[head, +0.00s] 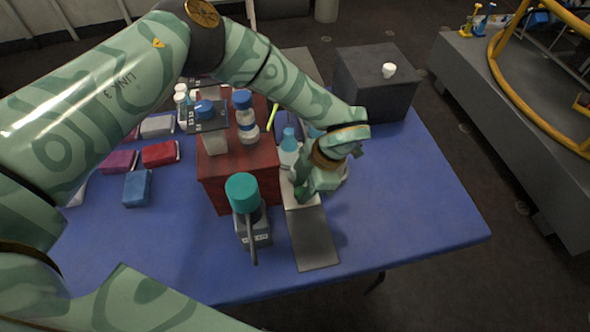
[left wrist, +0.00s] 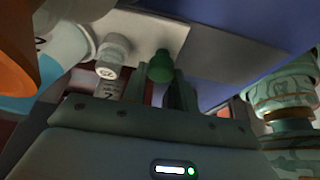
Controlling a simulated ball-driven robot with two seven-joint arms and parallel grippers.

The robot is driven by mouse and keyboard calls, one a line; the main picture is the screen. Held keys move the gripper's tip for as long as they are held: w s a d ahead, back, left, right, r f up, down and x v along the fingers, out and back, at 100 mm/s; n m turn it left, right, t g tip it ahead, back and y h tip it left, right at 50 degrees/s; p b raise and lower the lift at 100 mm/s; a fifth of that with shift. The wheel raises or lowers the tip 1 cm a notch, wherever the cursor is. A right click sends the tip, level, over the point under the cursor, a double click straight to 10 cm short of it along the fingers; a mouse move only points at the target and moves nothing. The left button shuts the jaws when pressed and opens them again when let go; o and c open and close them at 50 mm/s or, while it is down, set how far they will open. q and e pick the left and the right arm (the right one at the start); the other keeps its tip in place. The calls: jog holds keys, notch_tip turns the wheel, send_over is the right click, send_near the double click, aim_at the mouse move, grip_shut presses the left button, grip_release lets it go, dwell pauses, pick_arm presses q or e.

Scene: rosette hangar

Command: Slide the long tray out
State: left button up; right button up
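A pale long tray (head: 289,190) lies beside the red box (head: 239,165), with small bottles standing at its far part. A dark grey strip (head: 314,240) lies in front of the tray. My right gripper is not in view.
Bottles (head: 245,115) stand on the box. Coloured packs (head: 160,153) lie at left. A dark block (head: 375,80) stands behind. The blue table (head: 420,195) is clear at right.

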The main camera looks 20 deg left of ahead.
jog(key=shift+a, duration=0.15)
pick_arm(q)
jog(key=shift+s+d, duration=0.1)
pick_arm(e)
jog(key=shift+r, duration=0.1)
